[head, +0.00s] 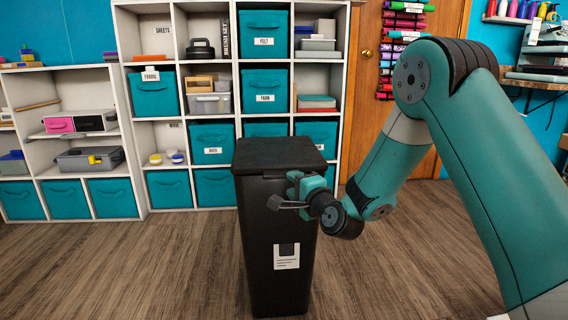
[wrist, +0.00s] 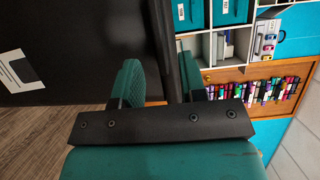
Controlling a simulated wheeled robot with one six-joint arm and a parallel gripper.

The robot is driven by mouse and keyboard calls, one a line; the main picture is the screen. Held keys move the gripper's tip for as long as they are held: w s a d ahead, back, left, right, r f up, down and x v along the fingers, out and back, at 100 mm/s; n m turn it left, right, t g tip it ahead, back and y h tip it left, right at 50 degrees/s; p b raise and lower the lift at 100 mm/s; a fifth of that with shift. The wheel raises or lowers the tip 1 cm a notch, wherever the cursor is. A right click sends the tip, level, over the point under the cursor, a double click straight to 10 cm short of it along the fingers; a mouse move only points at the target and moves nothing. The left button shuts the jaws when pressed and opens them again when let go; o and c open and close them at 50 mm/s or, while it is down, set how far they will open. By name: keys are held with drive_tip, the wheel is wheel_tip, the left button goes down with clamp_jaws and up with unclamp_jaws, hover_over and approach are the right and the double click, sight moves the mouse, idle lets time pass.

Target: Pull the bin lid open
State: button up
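A tall black bin (head: 278,215) stands upright on the floor in the middle of the head view. Its flat black lid (head: 278,153) lies on top and looks closed. My gripper (head: 297,185) is at the upper front of the bin, on its right side, just under the lid. In the wrist view, my gripper's two teal fingers (wrist: 160,85) stand apart. A dark strip, which looks like the lid's edge, runs between them, with a gap beside the left finger. I cannot tell whether the right finger touches it. The fingertips are partly hidden.
White shelves (head: 233,128) with teal boxes stand behind the bin. A wooden door (head: 368,110) with a rack of colored rolls (head: 388,72) is behind my arm. The wood floor (head: 130,270) is clear to the left and in front of the bin.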

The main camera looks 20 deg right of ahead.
drive_tip(key=shift+w+a, duration=0.2)
drive_tip(key=shift+w, duration=0.8)
drive_tip(key=shift+w+a, duration=0.15)
drive_tip(key=shift+w, duration=0.85)
drive_tip(key=shift+w+a, duration=0.2)
drive_tip(key=shift+w, duration=0.8)
drive_tip(key=shift+c, duration=0.4)
clamp_jaws()
